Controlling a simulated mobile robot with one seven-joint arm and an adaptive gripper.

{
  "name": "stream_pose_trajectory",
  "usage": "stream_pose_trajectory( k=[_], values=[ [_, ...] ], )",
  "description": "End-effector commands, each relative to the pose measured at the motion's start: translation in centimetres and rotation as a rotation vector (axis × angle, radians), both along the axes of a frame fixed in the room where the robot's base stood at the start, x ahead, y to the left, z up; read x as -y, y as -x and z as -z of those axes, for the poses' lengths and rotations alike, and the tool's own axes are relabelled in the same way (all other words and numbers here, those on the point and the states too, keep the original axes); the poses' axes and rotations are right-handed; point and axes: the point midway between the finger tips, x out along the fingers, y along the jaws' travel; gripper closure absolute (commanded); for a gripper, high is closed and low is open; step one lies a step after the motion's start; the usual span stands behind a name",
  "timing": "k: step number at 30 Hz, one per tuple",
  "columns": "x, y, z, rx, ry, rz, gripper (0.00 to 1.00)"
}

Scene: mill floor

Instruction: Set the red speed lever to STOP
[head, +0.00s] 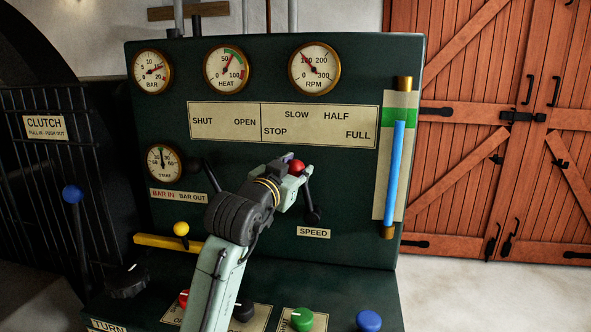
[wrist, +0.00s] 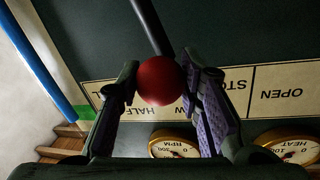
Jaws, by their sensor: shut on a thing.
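The speed lever has a red ball knob (head: 297,167) on a dark rod that rises from a black pivot (head: 312,216) above the SPEED label (head: 313,232). The rod leans up and slightly left. My gripper (head: 295,172) is shut on the knob, which also shows between the two fingers in the wrist view (wrist: 160,82). The scale plate (head: 320,126) above reads STOP at lower left, then SLOW, HALF and FULL towards the right. The knob sits below the SLOW and STOP words; its exact setting is hard to tell.
A black lever (head: 205,174) stands left of my gripper. A yellow knob (head: 181,229) is farther left, and green (head: 302,319) and blue (head: 368,321) knobs are on the desk below. A blue gauge tube (head: 394,172) runs up the panel's right side.

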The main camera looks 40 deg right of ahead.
Motion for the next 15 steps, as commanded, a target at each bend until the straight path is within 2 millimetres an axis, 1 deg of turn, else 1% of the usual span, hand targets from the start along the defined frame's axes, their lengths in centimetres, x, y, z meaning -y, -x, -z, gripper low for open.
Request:
stream_pose_trajectory(
  k=[2, 4, 9, 12, 15],
  values=[
    [-0.1, -0.1, 0.1, -0.012, 0.008, 0.000, 1.00],
    [-0.6, -0.8, 0.5, -0.056, 0.043, 0.000, 1.00],
    [-2.6, -3.1, 2.0, -0.233, 0.194, 0.001, 1.00],
    [-3.4, -4.0, 2.7, -0.308, 0.260, 0.001, 1.00],
    [-3.7, -4.4, 2.9, -0.338, 0.286, 0.000, 1.00]
  ],
)
